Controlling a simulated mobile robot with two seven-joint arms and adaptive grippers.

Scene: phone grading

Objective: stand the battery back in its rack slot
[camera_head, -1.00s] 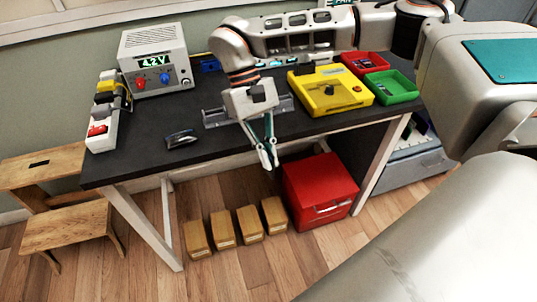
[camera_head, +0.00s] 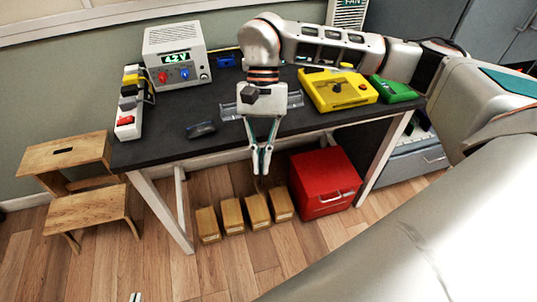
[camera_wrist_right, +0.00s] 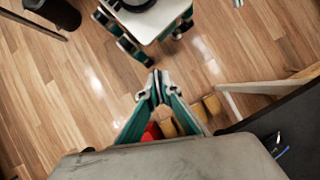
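I cannot make out the battery for certain. A metallic or clear slotted rack (camera_head: 294,100) lies on the dark table (camera_head: 170,103), partly hidden behind my right gripper. A white holder (camera_head: 124,131) with yellow, grey, dark and red pieces stands at the table's left end; I cannot tell which of the two is the battery's rack. My right gripper (camera_head: 262,168) points down at the table's front edge, over the floor. Its fingertips look together with nothing between them, also in the right wrist view (camera_wrist_right: 156,80). Only a tip of my left gripper (camera_head: 135,297) shows at the bottom edge.
A small dark object (camera_head: 201,130) lies near the table's front left. A power supply (camera_head: 176,55), yellow tester box (camera_head: 338,90) and green tray (camera_head: 392,88) stand on the table. Below are a red cabinet (camera_head: 324,180) and several tan boxes (camera_head: 232,216). A wooden step stool (camera_head: 85,208) is left.

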